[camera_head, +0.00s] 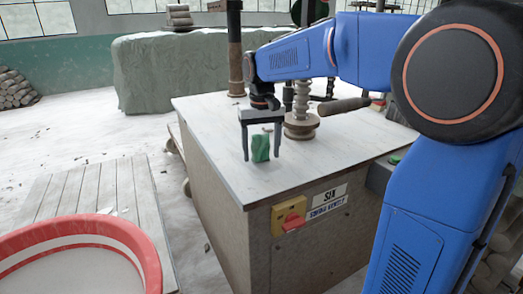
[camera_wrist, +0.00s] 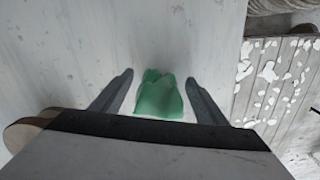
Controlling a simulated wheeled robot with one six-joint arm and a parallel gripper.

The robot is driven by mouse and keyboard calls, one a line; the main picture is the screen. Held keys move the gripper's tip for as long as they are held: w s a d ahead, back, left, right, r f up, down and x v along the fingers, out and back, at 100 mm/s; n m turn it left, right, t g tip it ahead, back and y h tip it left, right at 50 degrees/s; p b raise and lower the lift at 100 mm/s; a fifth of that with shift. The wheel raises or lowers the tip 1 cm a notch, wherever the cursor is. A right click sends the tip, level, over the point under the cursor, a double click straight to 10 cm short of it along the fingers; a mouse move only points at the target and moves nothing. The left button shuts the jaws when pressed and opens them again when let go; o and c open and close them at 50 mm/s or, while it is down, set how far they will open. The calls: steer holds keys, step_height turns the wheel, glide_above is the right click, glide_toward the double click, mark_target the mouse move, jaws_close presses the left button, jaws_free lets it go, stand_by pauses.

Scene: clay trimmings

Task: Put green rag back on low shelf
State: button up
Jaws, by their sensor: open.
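The green rag (camera_head: 261,148) sits as a small crumpled bundle on the pale top of the machine cabinet (camera_head: 215,125). My gripper (camera_head: 262,158) is above the cabinet top with its two fingers pointing down, one on each side of the rag. In the wrist view the rag (camera_wrist: 158,96) lies between the open fingers (camera_wrist: 160,90), with a gap visible on both sides. Its near end is partly hidden by the gripper body. I cannot make out the low shelf for certain.
A spindle with a round flange (camera_head: 301,128) stands on the cabinet behind my gripper. A dark post (camera_head: 235,60) rises at the back edge. A red and white tub (camera_head: 80,255) is at lower left beside wooden boards (camera_head: 95,190). A yellow and red switch (camera_head: 289,216) is on the cabinet front.

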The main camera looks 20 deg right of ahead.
steer(key=shift+f, duration=0.1)
steer(key=c, duration=1.2)
